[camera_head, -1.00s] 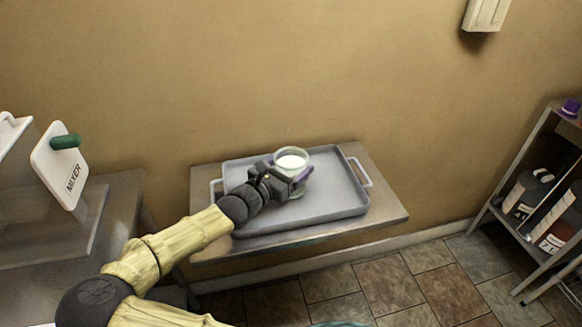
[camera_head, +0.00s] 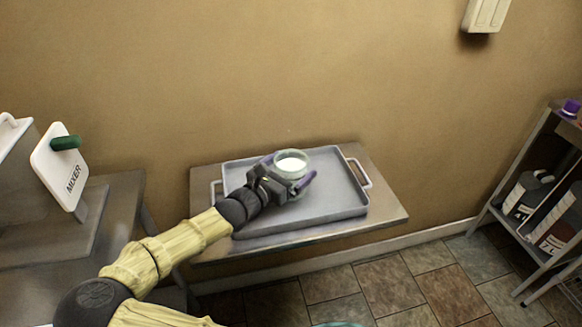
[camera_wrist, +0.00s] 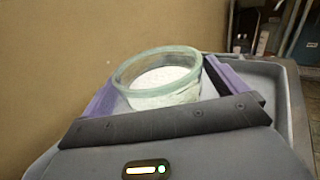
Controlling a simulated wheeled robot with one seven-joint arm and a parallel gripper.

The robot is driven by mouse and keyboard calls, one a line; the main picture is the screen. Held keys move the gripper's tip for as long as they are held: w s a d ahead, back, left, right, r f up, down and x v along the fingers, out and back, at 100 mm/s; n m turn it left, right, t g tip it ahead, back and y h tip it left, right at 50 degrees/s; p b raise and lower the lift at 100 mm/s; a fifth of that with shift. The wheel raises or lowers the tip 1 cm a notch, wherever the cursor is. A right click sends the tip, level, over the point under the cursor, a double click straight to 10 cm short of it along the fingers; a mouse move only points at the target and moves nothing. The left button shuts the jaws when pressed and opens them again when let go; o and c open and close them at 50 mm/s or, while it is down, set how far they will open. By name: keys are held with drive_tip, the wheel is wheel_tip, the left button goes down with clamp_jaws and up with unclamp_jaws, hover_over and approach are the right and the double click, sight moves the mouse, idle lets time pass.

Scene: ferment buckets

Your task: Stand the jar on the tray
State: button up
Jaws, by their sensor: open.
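The jar (camera_head: 291,165) is clear glass with a greenish rim and white contents. It stands upright on the grey tray (camera_head: 335,206), towards its back middle. My gripper (camera_head: 290,173) is open, with its purple fingers on either side of the jar. In the wrist view the jar (camera_wrist: 160,78) sits between the spread fingers, its lower part hidden behind the gripper body. Whether a finger touches the glass cannot be told. The tray also shows in the wrist view (camera_wrist: 262,72).
The tray lies on a small metal wall shelf (camera_head: 385,208) with a handle at each end. A mixer panel (camera_head: 60,170) with a green knob stands at the left. The tray's right part is clear.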

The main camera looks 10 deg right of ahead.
drive_tip(key=p+v, duration=0.1)
drive_tip(key=v, duration=1)
drive_tip(key=shift+s+a, duration=0.15)
drive_tip(key=shift+a, duration=0.1)
drive_tip(key=shift+f, duration=0.1)
idle(1.0)
